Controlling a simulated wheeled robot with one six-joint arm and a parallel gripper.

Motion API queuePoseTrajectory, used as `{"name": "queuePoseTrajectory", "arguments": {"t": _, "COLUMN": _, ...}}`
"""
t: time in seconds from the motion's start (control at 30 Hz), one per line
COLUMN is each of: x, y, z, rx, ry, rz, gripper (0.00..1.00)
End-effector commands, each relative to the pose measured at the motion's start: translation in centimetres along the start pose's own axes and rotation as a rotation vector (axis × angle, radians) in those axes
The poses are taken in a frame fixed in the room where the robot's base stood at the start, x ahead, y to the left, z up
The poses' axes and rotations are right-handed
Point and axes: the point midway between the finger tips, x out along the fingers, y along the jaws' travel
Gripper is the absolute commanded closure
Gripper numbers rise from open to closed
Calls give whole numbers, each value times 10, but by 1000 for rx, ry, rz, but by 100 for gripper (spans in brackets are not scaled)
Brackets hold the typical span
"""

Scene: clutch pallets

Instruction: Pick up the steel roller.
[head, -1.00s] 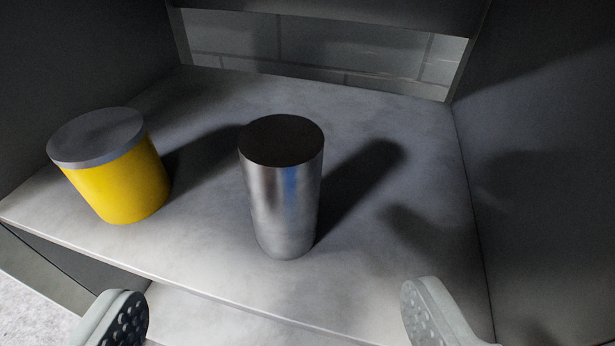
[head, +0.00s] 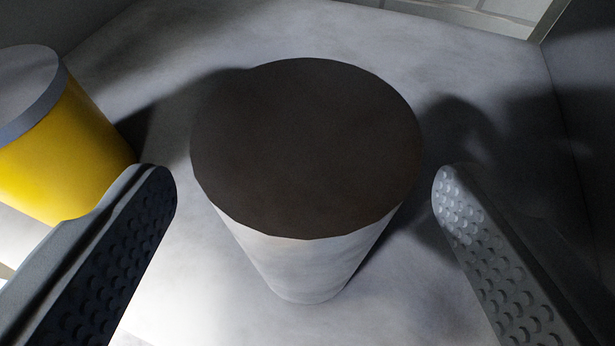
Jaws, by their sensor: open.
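The steel roller (head: 305,262) stands upright on the pale shelf, its dark flat top facing my camera and its bright side narrowing below. My gripper (head: 305,190) is open, with one dimpled finger on the left of the roller and one on the right. A gap shows between each fingertip and the roller, so nothing is held. The fingertips appear near the roller's upper part; their exact height against it is hard to tell.
A yellow can with a grey lid (head: 62,150) stands to the left, close to my left finger in the picture. The shelf (head: 480,65) is bare behind the roller. A dark side wall (head: 585,110) rises on the right.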

Motion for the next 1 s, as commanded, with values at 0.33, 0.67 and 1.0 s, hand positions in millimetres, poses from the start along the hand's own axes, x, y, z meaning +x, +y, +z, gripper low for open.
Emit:
{"name": "queuePoseTrajectory", "arguments": {"t": 0.33, "x": 43, "y": 0, "z": -5, "rx": -1, "ry": 1, "rz": -2, "gripper": 22}}
{"name": "queuePoseTrajectory", "arguments": {"t": 0.67, "x": 45, "y": 1, "z": -5, "rx": 0, "ry": 1, "rz": 0, "gripper": 38}}
{"name": "queuePoseTrajectory", "arguments": {"t": 1.0, "x": 45, "y": 1, "z": -5, "rx": -1, "ry": 1, "rz": 0, "gripper": 84}}
